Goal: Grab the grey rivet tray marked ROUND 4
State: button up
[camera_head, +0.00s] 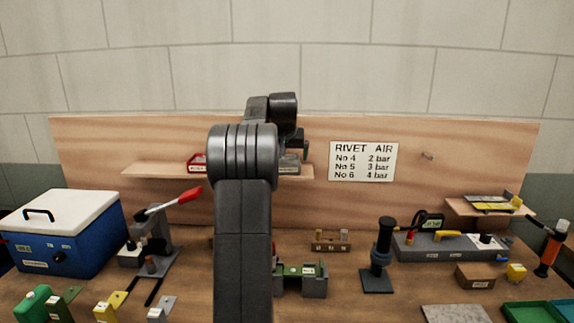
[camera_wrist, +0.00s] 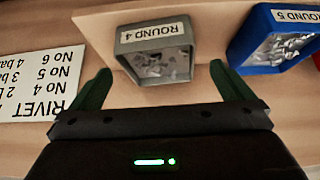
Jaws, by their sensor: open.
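The grey rivet tray (camera_wrist: 126,68) marked ROUND 4 sits on the wooden shelf in the wrist view, which shows the scene upside down. It holds small silvery rivets. In the head view the tray (camera_head: 291,165) shows partly, at the right end of the shelf behind my arm. My gripper (camera_wrist: 160,69) is open, with its green fingers apart and nothing between them at its body. The tray lies ahead, between the two fingertips in the picture. I cannot tell whether the fingertips touch it. In the head view my arm hides most of my gripper.
A blue tray (camera_wrist: 247,52) marked ROUND 5 stands beside the grey one on the shelf. A red tray (camera_head: 197,163) is at the shelf's left part. The wooden backboard (camera_head: 480,150) carries the RIVET AIR sign (camera_head: 363,161). A blue cool box (camera_head: 70,235) and several tools crowd the bench.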

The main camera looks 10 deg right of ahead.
aim_at(287, 159)
jog(key=x, duration=0.2)
jog(key=p+x, duration=0.1)
jog(key=shift+w+d+f, duration=0.1)
jog(key=shift+w+d, duration=0.1)
jog(key=shift+w, duration=0.35)
jog(key=shift+w+f, duration=0.2)
jog(key=shift+f, duration=0.25)
jog(key=c, duration=1.1)
